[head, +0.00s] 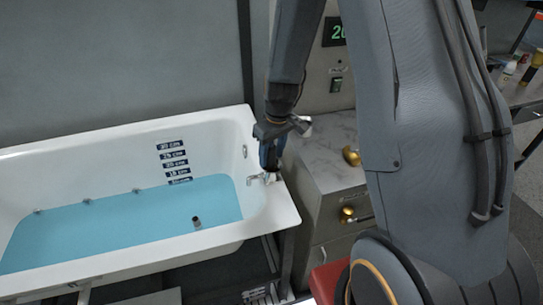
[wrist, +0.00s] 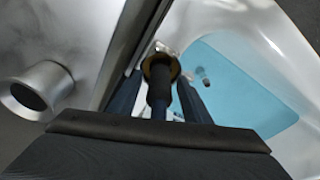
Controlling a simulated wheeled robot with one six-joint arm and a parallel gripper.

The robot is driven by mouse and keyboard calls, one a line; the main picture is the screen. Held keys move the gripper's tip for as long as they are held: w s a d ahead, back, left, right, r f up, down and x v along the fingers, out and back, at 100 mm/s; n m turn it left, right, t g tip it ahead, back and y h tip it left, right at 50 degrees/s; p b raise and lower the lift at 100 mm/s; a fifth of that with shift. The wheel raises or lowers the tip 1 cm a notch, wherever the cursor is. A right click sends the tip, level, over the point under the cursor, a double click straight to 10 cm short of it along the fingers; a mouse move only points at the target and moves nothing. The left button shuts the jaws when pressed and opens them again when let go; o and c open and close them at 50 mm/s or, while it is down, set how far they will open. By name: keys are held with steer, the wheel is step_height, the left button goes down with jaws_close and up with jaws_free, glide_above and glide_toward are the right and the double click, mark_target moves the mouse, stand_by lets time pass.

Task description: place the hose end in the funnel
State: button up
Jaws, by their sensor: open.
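My gripper (head: 271,168) points down at the right end of the bathtub, by the tap. In the wrist view its two dark fingers (wrist: 163,82) stand apart. A dark cylinder with a brass-coloured ring (wrist: 158,92), which looks like the hose end, lies between them. I cannot tell whether either finger touches it. A silver flared funnel (wrist: 42,92) is at the left of the wrist view, apart from the fingers. In the head view a small pale piece (head: 303,125) beside my gripper may be the funnel. The hose end is hidden there.
The white bathtub (head: 262,212) holds blue water (head: 110,222), with a small dark upright piece (head: 196,222) in it. A tap (head: 256,179) is at its right end. A marble-topped cabinet (head: 325,170) with brass knobs stands close at the right. Its top is partly hidden by my arm.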

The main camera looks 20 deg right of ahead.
step_height(320, 180, up, 11)
steer(key=s+b, duration=0.2)
steer(key=b, duration=0.1)
steer(key=s+f+m, duration=0.1)
steer(key=s+m, duration=0.3)
steer(key=s, duration=1.1)
steer(key=shift+h, duration=0.4)
